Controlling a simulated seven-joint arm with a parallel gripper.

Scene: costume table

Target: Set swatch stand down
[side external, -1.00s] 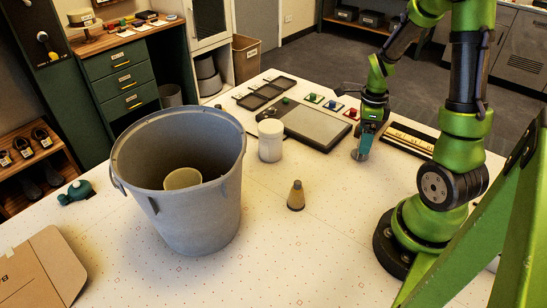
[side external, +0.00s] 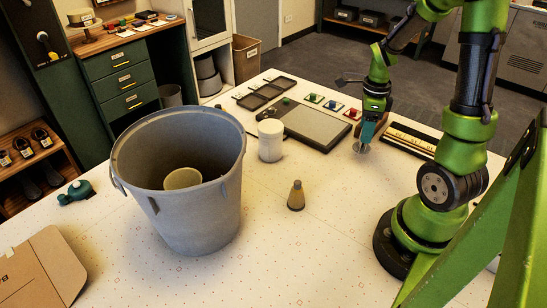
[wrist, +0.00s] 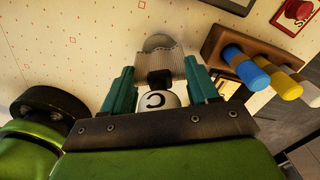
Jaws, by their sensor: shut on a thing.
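My gripper (side external: 366,133) is near the far right part of the white table. Its teal fingers are shut on a ribbed grey piece with a round grey end, which I take to be the swatch stand (wrist: 158,64). The fingers hide the rest.
A brown wooden block with blue, yellow and white cylinders (wrist: 228,45) is close right of my fingers. A red item on a tile (side external: 350,114), a grey board (side external: 318,127) and a black tray with cream strips (side external: 410,140) lie nearby.

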